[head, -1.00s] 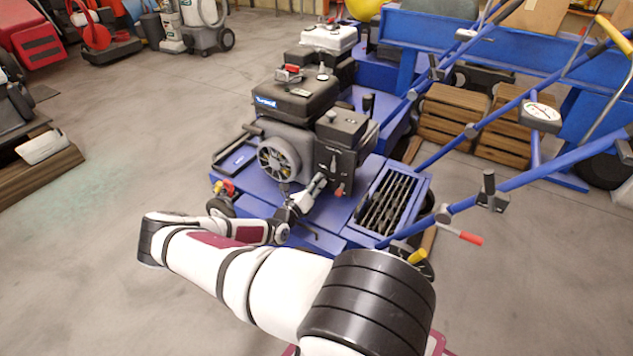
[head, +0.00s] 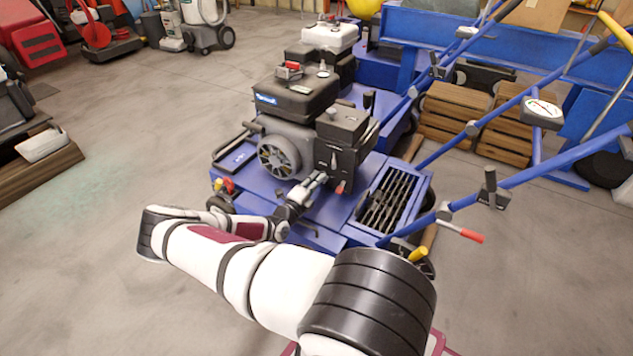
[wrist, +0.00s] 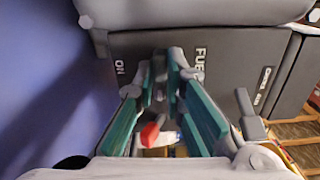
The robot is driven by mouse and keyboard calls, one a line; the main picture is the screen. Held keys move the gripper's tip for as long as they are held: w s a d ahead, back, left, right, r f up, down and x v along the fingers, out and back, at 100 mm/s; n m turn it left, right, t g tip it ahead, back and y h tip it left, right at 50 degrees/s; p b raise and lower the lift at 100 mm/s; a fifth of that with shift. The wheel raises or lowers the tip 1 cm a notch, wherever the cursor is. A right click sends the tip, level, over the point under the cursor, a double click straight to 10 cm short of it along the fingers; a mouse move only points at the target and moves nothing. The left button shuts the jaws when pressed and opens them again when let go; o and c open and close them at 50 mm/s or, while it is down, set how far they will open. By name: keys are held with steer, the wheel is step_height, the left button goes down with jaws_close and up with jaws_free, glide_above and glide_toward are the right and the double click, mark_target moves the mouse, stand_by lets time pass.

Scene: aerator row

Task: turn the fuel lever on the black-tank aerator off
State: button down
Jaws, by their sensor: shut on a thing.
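The black-tank aerator (head: 295,97) stands in front of me, a blue machine with a black engine. In the wrist view its dark engine panel (wrist: 225,65) carries the labels "ON" and "FUEL", turned sideways. My gripper (head: 322,177) reaches up to the low front of this panel. In the wrist view my gripper (wrist: 168,75) has its tips close together between the two labels, shut on the fuel lever (wrist: 171,90). The lever is mostly hidden by the fingers, so its exact angle cannot be told.
A red knob (wrist: 150,135) lies below the fingers. Another lever (wrist: 250,115) sticks out to the right, near a second label. A white-tank aerator (head: 330,36) stands behind. Blue handlebars (head: 520,185) run along the right. Open floor (head: 130,110) lies left.

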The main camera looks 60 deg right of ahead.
steer(key=shift+f+n, duration=0.1)
steer(key=shift+n, duration=0.3)
steer(key=c, duration=1.7)
jaws_free()
steer(key=shift+o, duration=0.2)
steer(key=a, duration=0.8)
steer(key=s+a, duration=0.1)
steer(key=a, duration=0.3)
